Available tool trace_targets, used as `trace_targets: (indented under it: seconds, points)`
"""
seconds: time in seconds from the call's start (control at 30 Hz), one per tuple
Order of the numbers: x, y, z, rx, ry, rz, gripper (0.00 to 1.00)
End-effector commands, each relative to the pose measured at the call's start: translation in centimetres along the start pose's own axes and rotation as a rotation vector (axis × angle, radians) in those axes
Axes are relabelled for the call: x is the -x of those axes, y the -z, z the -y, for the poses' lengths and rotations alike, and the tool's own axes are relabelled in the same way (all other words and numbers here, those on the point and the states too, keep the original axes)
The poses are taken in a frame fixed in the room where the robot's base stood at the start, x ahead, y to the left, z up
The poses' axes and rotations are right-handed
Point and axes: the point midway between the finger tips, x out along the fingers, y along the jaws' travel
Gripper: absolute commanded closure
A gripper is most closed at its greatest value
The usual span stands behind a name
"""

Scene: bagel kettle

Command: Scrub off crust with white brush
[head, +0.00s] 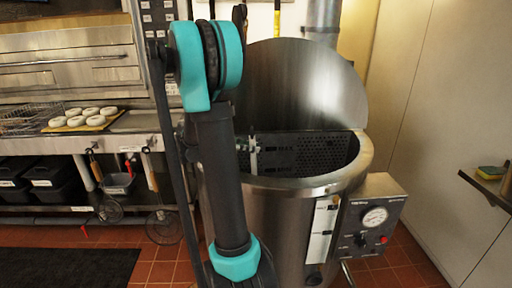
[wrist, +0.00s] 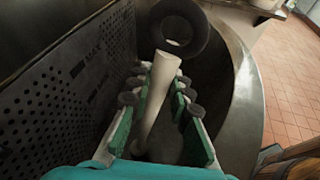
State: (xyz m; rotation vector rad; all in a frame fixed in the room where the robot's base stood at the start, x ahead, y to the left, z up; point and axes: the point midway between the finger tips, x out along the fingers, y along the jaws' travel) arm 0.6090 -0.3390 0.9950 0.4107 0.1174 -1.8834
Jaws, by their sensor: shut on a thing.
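The white brush (wrist: 165,70) lies between the two fingers of my gripper (wrist: 160,90), which is shut on its handle. A dark ring (wrist: 205,35) sits at the far end of the white handle; I cannot tell whether it is part of the brush. The gripper is inside the big steel kettle (head: 270,205), beside its perforated plate (wrist: 60,100). In the head view my arm hides most of the gripper, and a small white piece (head: 253,155) shows in front of the plate. I cannot make out any crust on the walls.
The kettle's raised lid (head: 300,85) stands behind the opening. A control box with a gauge (head: 372,220) is on its right side. A shelf with a sponge (head: 490,172) is at the far right. A board of bagels (head: 85,120) lies at the left.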

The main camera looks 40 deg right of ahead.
Motion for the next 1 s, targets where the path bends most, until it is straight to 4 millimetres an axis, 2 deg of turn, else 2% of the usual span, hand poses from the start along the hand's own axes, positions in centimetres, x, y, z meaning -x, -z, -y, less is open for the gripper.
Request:
trace_targets:
  seconds: [0.33,0.73,1.0]
  points:
    - [0.1,-0.1,0.3,-0.001,0.000,0.001,1.00]
    - [0.8,0.0,3.8,-0.001,0.000,0.001,1.00]
    - [0.9,0.1,4.1,0.000,0.001,0.000,1.00]
